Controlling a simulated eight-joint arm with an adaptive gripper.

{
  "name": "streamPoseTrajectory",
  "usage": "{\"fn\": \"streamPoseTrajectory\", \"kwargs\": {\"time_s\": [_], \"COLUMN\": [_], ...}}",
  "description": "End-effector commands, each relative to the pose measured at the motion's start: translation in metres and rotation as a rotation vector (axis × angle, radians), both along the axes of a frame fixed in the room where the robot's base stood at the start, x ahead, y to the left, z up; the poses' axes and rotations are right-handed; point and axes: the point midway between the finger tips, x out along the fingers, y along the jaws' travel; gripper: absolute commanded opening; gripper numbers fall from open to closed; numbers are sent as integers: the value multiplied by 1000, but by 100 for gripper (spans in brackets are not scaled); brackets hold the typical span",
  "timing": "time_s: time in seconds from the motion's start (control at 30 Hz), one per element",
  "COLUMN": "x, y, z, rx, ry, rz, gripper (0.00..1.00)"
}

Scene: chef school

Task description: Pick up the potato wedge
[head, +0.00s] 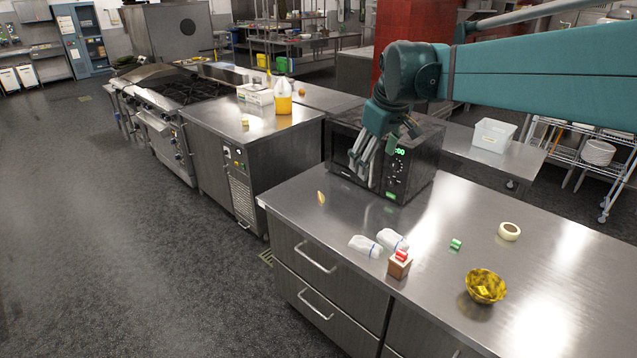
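The potato wedge (321,197) is a small yellow-orange piece near the left end of the steel counter (300,190). Nothing covers it in the head view. My gripper (363,173) hangs fingers-down in front of the microwave, to the right of the wedge and a little higher in the picture. Its fingers look apart with nothing between them. It does not touch the wedge.
A black microwave (418,165) stands behind my gripper. Two white cloth-like bundles (365,245), a wooden block with a red top (399,266), a green item (455,244), a tape roll (509,231) and a yellow bowl (486,284) lie nearer. Counter around the wedge is clear.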

Motion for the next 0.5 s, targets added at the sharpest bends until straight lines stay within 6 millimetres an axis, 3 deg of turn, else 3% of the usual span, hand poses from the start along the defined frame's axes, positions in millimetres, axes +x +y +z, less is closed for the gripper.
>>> {"fn": "streamPoseTrajectory", "kwargs": {"time_s": [0.5], "x": [106], "y": [22], "z": [-10], "rx": [-61], "ry": [63], "rz": [174], "gripper": [69]}}
